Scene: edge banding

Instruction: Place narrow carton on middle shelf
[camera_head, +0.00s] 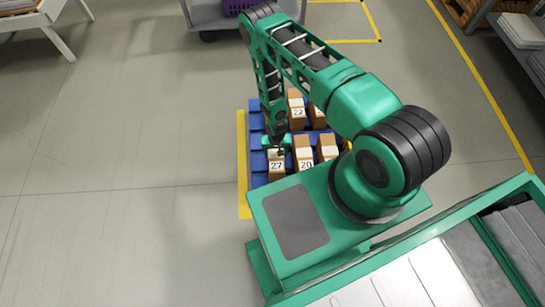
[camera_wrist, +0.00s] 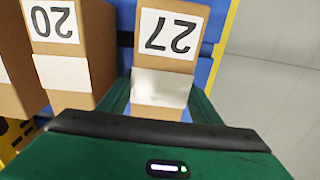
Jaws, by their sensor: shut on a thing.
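The narrow carton labelled 27 (camera_wrist: 168,40) is brown with a white band and stands on a blue pallet (camera_head: 256,138). My gripper (camera_wrist: 160,95) is shut on this carton, with one green finger on each side of it near the white band. In the head view the same carton (camera_head: 277,166) shows below my gripper (camera_head: 279,148), at the front left of the pallet. The carton's lower part is hidden by my gripper in the wrist view. No middle shelf can be made out for certain.
Carton 20 (camera_wrist: 60,45) stands close beside carton 27. Several other cartons, one labelled 22 (camera_head: 297,112), stand on the pallet. A yellow floor line (camera_head: 242,180) runs along the pallet's left side. A grey rack (camera_head: 525,50) stands at the upper right. The left floor is clear.

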